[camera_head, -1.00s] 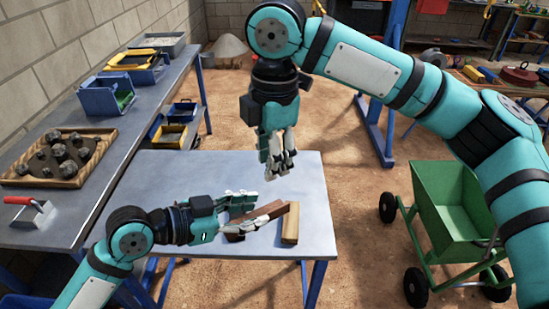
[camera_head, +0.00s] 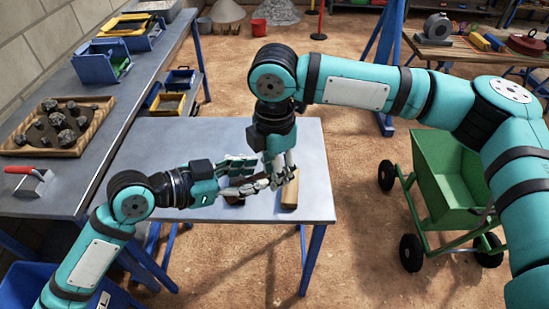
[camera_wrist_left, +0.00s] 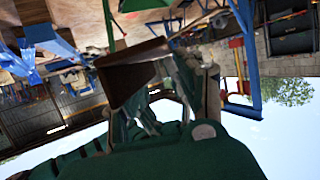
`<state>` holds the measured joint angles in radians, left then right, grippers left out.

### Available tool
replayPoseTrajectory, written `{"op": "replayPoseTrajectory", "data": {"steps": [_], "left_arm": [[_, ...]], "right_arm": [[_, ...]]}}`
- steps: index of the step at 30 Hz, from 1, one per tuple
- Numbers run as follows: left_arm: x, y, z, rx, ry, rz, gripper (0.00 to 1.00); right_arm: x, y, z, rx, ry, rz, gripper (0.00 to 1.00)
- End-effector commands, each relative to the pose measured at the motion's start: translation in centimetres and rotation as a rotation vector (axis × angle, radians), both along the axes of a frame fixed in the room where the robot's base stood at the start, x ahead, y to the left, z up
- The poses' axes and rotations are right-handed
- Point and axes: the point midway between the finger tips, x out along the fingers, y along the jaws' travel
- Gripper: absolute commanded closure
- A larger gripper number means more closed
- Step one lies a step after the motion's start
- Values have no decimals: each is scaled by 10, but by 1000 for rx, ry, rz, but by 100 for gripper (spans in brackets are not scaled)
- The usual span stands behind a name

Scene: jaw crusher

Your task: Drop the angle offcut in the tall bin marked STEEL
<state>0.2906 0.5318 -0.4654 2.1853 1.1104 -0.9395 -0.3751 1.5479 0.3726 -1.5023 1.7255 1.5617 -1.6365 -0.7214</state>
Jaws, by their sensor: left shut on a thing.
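The angle offcut, a rusty brown piece, is held in my left gripper (camera_head: 262,182) just above the grey table. In the left wrist view the brown angle (camera_wrist_left: 130,72) lies across the fingers, tilted. My right gripper (camera_head: 283,172) points down at the left fingertips, close to the offcut's far end. Whether it touches or grips the offcut is hidden. No bin with a readable STEEL mark shows.
A light wooden block (camera_head: 290,193) lies under my right fingers on the table (camera_head: 190,140). A green cart (camera_head: 455,180) stands at right. A blue container (camera_head: 35,288) shows at lower left. The left bench holds a stone tray (camera_head: 92,128) and blue bins (camera_head: 100,62).

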Motion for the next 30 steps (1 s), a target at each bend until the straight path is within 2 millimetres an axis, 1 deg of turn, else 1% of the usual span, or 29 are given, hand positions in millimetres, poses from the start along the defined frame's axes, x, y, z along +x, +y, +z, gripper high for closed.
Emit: {"op": "replayPoseTrajectory", "data": {"steps": [7,8,15,24,25,30], "left_arm": [[0,0,1,-2,-2,1,100],[0,0,1,-2,-2,1,100],[0,0,1,-2,-2,0,100],[-2,-2,1,-4,1,-6,100],[-2,-2,1,-4,1,-5,62],[-2,-2,1,-4,1,-5,39]], "right_arm": [[0,0,-1,1,0,0,68],[0,0,-1,1,0,0,70],[0,0,-1,0,-1,0,100],[1,1,0,3,-4,0,100],[1,1,1,5,-5,0,100],[1,1,1,6,-5,0,100]]}}
